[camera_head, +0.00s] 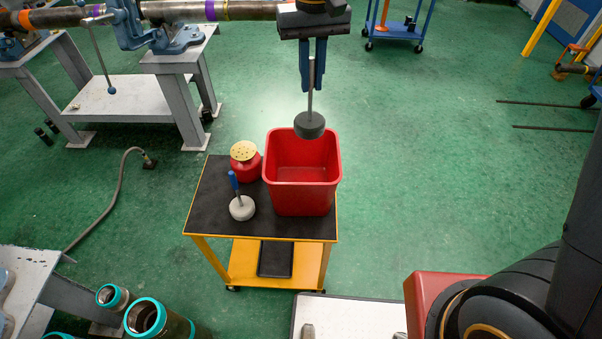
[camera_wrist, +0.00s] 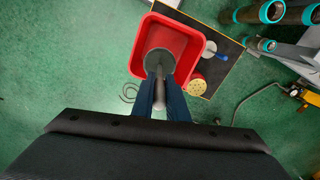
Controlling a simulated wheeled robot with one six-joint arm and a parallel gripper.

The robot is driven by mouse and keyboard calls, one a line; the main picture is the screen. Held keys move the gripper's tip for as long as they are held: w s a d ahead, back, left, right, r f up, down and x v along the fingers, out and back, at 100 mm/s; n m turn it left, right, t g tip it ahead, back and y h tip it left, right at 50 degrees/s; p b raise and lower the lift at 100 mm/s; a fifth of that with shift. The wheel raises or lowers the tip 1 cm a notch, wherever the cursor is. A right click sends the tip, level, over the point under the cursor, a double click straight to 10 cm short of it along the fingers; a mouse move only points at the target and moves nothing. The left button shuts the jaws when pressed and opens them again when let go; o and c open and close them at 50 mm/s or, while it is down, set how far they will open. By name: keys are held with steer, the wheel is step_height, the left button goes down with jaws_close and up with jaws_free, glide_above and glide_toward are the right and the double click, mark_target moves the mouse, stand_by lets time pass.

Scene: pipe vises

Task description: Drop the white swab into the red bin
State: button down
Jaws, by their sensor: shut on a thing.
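My gripper (camera_head: 312,86) is shut on the handle of a swab with a dark grey round head (camera_head: 309,126). The grey swab hangs upright, head down; in the head view its head overlaps the bin's far rim. In the wrist view the grey head (camera_wrist: 160,61) shows against the opening of the red bin (camera_wrist: 200,41). The red bin (camera_head: 302,201) stands on the right side of a cart top and looks empty. The white swab (camera_head: 242,208) has a blue handle and stands head down on the cart, left of the bin, apart from my gripper.
A red pot with a yellow perforated lid (camera_head: 244,152) stands beside the bin on the black-topped yellow cart (camera_head: 212,205). A pipe in blue vises (camera_head: 178,38) runs over grey stands at the upper left. Teal-rimmed pipes (camera_head: 147,317) are at lower left. Green floor right of the cart is clear.

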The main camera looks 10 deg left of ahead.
mark_target(311, 89)
steer(key=shift+f+b, duration=2.1)
steer(key=shift+f, duration=0.5)
steer(key=c, duration=1.7)
jaws_free()
steer(key=shift+o, duration=0.2)
steer(key=shift+r, duration=0.1)
step_height(311, 89, up, 8)
steer(key=shift+f+b, duration=0.15)
steer(key=shift+b, duration=0.9)
